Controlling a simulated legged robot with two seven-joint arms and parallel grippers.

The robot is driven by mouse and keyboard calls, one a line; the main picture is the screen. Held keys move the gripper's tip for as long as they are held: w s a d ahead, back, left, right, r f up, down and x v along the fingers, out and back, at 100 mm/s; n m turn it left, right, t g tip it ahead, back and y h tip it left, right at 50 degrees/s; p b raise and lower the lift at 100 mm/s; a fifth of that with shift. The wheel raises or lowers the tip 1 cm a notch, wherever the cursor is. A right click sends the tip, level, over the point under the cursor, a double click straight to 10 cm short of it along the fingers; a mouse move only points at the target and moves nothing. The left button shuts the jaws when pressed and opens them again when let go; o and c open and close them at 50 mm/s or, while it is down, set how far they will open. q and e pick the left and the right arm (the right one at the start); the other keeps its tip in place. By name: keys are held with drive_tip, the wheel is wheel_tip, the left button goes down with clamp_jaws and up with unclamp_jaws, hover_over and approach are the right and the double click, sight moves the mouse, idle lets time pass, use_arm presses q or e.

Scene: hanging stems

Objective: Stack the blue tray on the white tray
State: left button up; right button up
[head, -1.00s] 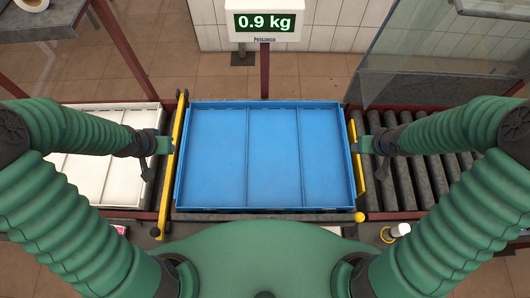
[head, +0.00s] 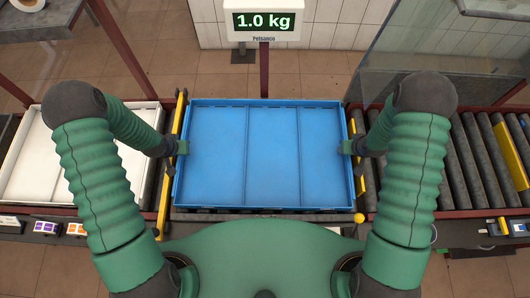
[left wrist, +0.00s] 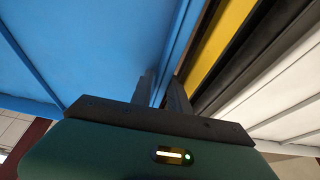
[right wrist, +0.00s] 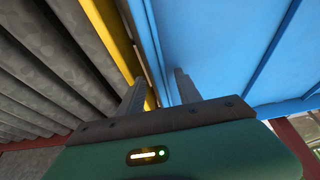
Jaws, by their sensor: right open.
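The blue tray (head: 215,155) sits level at the centre, with two inner dividers and an empty floor. The white tray (head: 30,170) lies to its left, also empty, beyond a yellow rail. My left gripper (head: 181,147) is at the blue tray's left wall; in the left wrist view (left wrist: 162,88) its fingers straddle that wall closely and look shut on it. My right gripper (head: 348,147) is at the right wall; in the right wrist view (right wrist: 160,90) its fingers are open, one on each side of the wall, with a gap showing.
Yellow rails (head: 172,165) flank the blue tray closely on both sides. A scale display (head: 264,22) behind it reads 1.0 kg. A roller conveyor (head: 470,170) on the right has bare rollers. A clear panel (head: 410,50) stands behind it. Small labelled items (head: 46,227) lie at the front left.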

use_arm(q)
drive_tip(key=shift+f, duration=0.2)
use_arm(e)
drive_tip(key=shift+f, duration=0.2)
use_arm(q)
drive_tip(key=shift+a, duration=0.1)
use_arm(e)
drive_tip(key=shift+a+r, duration=0.1)
use_arm(q)
clamp_jaws()
use_arm(e)
drive_tip(key=c, duration=0.5)
clamp_jaws()
